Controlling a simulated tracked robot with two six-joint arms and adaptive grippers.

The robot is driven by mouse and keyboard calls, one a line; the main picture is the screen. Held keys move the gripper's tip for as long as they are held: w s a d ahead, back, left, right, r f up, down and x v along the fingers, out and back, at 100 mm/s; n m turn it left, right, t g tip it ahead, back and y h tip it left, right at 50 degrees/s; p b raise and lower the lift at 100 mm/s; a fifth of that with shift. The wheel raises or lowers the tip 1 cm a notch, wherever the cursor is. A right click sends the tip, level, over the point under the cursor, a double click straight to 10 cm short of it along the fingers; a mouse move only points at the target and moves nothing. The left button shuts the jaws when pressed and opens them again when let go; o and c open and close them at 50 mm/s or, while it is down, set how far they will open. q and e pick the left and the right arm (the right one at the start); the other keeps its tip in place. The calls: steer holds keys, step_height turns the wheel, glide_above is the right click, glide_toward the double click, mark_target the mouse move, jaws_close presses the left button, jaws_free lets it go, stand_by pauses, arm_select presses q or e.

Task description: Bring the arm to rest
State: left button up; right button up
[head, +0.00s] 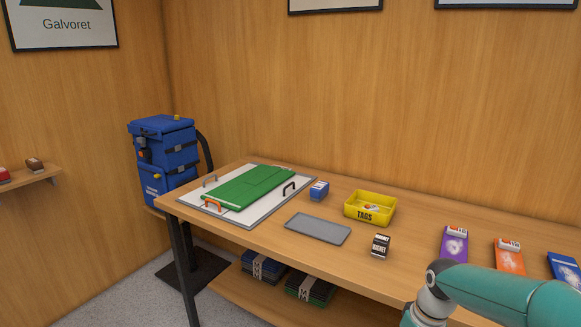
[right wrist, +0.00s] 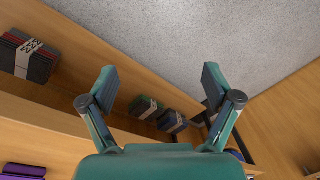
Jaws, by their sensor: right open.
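My right arm (head: 500,290) comes in at the lower right of the head view, teal with a white joint, over the front part of the table. Its gripper is cut off below the head view. In the right wrist view my right gripper (right wrist: 158,80) has its two fingers spread wide with nothing between them. Beyond the fingers are the table's lower shelf and the grey floor (right wrist: 200,35). My left gripper and arm do not show.
The wooden table (head: 270,240) holds a white board (head: 235,217) with a folded green cloth (head: 245,187), a blue box (head: 319,191), a grey tray (head: 318,228), a yellow TAGS bin (head: 370,219), a small dark box (head: 381,246) and coloured packets (head: 509,258). A blue backpack (head: 165,160) stands left.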

steer(key=s+a+f+y, duration=0.1)
steer(key=s+a+f, duration=0.15)
steer(key=f, duration=0.25)
steer(key=s+a+f+m+p, duration=0.1)
steer(key=s+a+f, duration=0.1)
steer(key=a+f, duration=0.15)
steer(key=s+a+f+y, duration=0.1)
steer(key=s+a+f, duration=0.1)
steer(key=f, duration=0.4)
steer(key=s+a+f+m, duration=0.2)
steer(key=s+f, duration=0.1)
steer(key=s, duration=0.4)
steer(key=s+a+f+m+p, duration=0.1)
steer(key=s+f, duration=0.3)
steer(key=s, duration=0.4)
steer(key=shift+s+a+f+m+p, duration=0.2)
steer(key=shift+a+m+p, duration=0.15)
steer(key=shift+a, duration=0.3)
steer(key=shift+w, duration=0.1)
